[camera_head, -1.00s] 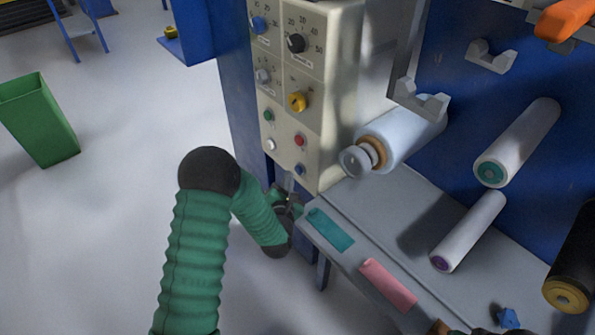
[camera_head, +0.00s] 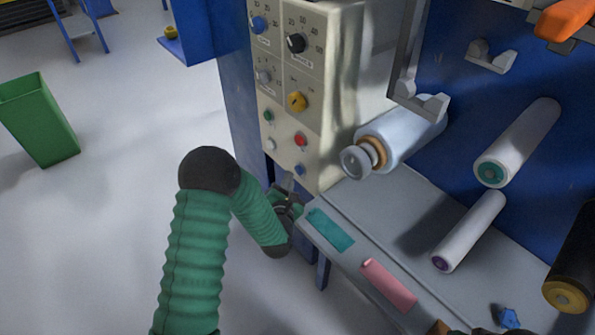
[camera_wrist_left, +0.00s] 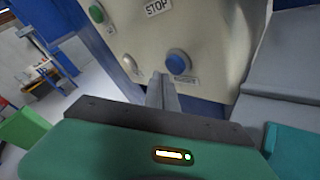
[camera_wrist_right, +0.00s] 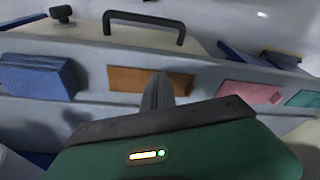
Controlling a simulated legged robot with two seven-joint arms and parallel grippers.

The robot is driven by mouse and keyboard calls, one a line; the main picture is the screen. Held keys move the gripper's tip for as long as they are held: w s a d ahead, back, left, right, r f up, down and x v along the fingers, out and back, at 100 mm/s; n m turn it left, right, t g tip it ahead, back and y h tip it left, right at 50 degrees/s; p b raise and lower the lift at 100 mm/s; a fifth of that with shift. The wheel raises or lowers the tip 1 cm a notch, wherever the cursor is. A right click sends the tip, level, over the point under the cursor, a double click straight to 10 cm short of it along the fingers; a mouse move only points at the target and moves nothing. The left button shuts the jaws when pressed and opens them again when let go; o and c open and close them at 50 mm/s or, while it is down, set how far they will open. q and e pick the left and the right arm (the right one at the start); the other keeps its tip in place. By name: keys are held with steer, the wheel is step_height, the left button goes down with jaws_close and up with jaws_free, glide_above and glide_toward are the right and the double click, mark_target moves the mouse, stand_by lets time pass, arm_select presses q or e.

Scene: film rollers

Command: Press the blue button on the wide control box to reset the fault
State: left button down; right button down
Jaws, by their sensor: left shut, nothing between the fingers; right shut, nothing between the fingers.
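The wide control box (camera_head: 285,90) is beige, with knobs above and small buttons below. The blue button (camera_head: 300,170) is at its lower edge and shows large in the left wrist view (camera_wrist_left: 178,62). My left gripper (camera_head: 290,182) is shut and empty, just below and left of the blue button. In the left wrist view its fingertips (camera_wrist_left: 158,78) are close to the button; I cannot tell whether they touch the box. My right gripper (camera_wrist_right: 160,78) is shut and empty, in front of a grey panel with coloured patches.
Green (camera_head: 269,115), red (camera_head: 300,139) and white (camera_head: 271,144) buttons sit near the blue one. A grey shelf (camera_head: 375,205) with teal and pink patches lies right of my left gripper. A film roller (camera_head: 395,140) juts out beside the box. Open floor lies left.

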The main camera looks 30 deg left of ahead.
arm_select(q)
steer(key=shift+w, duration=0.1)
steer(key=shift+w+d, duration=0.2)
steer(key=shift+w, duration=0.1)
steer(key=shift+w+d+r, duration=0.1)
steer(key=shift+w+d, duration=0.1)
steer(key=shift+w, duration=0.2)
arm_select(e)
steer(key=shift+f, duration=0.15)
stand_by(0.5)
arm_select(q)
steer(key=shift+s+a, duration=0.35)
steer(key=shift+s, duration=0.45)
arm_select(e)
steer(key=shift+r, duration=0.25)
arm_select(q)
steer(key=s, duration=0.1)
steer(key=s+a, duration=0.1)
steer(key=s, duration=0.1)
steer(key=s+a, duration=0.1)
steer(key=shift+s, duration=0.35)
stand_by(0.4)
